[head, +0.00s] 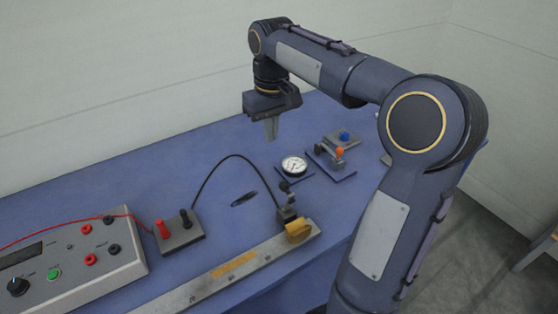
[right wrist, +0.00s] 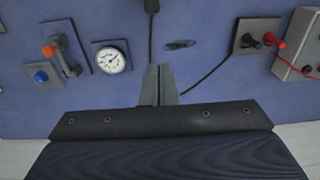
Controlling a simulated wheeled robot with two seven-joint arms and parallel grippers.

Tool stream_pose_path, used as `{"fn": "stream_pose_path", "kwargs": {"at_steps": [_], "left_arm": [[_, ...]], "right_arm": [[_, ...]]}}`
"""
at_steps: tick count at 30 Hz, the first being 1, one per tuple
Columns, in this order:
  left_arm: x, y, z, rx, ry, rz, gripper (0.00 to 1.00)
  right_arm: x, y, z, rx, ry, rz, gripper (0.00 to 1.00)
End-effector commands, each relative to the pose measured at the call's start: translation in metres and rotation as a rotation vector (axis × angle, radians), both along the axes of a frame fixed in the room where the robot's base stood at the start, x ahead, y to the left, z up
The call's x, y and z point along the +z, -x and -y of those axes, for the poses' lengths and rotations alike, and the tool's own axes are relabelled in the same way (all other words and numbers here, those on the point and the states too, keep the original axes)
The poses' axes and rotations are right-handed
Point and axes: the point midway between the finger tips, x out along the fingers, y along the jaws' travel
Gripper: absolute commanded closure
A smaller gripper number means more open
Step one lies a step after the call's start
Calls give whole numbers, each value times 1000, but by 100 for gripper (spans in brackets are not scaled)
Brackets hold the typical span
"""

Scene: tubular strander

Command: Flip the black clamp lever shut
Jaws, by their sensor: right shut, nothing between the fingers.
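A small clamp with a black lever (head: 286,187) stands near the metal bar's far end; the lever looks raised, with a round black tip. A dark part that seems to belong to the clamp (right wrist: 151,6) is cut off at the top edge of the right wrist view. My right gripper (head: 271,130) points down, shut and empty, above the table behind the clamp and apart from it. Its closed fingers (right wrist: 159,70) show in the right wrist view, with the black cable passing behind them. My left gripper is not in view.
A yellow block (head: 299,230) sits on the metal bar (head: 215,284). A meter box (head: 75,262) and terminal block (head: 180,237) are left.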

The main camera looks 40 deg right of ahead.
Motion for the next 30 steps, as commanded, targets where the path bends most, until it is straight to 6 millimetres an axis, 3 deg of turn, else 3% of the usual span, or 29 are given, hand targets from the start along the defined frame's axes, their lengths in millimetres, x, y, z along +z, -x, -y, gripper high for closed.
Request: {"fn": "stream_pose_path", "kwargs": {"at_steps": [4, 17, 23, 30], "left_arm": [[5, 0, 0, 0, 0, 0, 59], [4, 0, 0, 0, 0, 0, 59], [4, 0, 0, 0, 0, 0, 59], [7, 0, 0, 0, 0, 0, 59]], "right_arm": [[3, -12, 8, -9, 12, -26, 100], [-2, -12, 9, -10, 13, -29, 100], [-30, -12, 9, -10, 11, -32, 100], [-82, -13, 9, -10, 11, -33, 100]]}}
